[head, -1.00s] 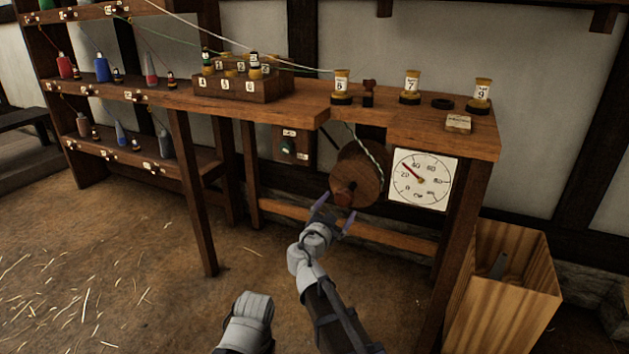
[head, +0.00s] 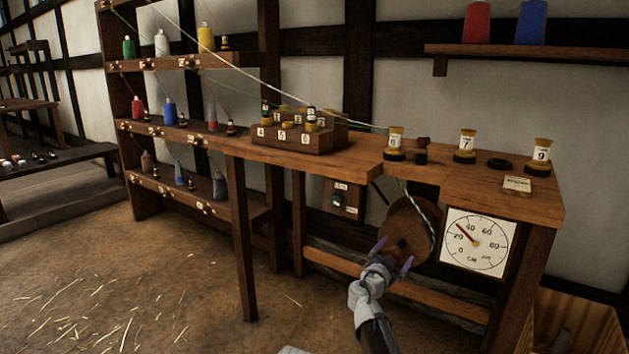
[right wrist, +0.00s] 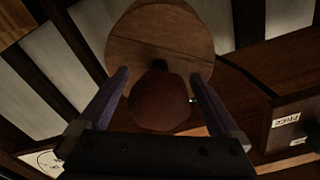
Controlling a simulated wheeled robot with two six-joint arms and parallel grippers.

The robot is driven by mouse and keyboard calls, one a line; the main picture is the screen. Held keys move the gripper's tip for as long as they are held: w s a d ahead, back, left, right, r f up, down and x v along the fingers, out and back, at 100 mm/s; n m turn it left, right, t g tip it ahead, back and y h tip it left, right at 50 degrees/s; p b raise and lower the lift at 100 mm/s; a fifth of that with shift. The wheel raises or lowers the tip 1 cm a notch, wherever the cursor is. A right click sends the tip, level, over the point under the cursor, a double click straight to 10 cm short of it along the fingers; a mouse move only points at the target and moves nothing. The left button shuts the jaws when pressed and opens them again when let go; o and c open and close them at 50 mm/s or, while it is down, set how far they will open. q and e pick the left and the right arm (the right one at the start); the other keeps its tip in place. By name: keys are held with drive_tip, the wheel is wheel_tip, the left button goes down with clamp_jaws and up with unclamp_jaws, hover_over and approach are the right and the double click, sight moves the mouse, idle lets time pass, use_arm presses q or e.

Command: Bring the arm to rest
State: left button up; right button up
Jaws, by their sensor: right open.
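My right gripper (head: 391,257) is open in front of the wooden reel (head: 407,228) under the bench. In the right wrist view its two fingers (right wrist: 158,90) stand apart on either side of a round brown knob (right wrist: 160,98), with the reel's flat wooden disc (right wrist: 160,38) behind it. I cannot tell whether the fingers touch the knob. A pale twisted cord runs from the bench top down over the reel. In the head view my left gripper is not visible; only a pale bit of my own body shows at the bottom edge.
The bench (head: 350,155) carries numbered spools and a wooden block (head: 290,137). A dial (head: 474,243) hangs right of the reel, and a panel with a green knob (head: 341,198) hangs left. A wooden bin (head: 580,325) stands at lower right. The straw-strewn floor at left is clear.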

drive_tip(key=shift+s, duration=0.15)
drive_tip(key=v, duration=0.8)
drive_tip(key=x, duration=0.8)
drive_tip(key=shift+w, duration=0.3)
drive_tip(key=shift+s+n, duration=0.2)
drive_tip(key=shift+n, duration=0.9)
drive_tip(key=n, duration=0.2)
drive_tip(key=shift+n, duration=0.4)
drive_tip(key=n, duration=0.5)
drive_tip(key=shift+d+n, duration=0.1)
drive_tip(key=shift+n, duration=0.3)
drive_tip(key=n, duration=0.5)
drive_tip(key=shift+n, duration=0.4)
drive_tip(key=n, duration=0.5)
drive_tip(key=shift+r, duration=0.1)
drive_tip(key=shift+s, duration=0.1)
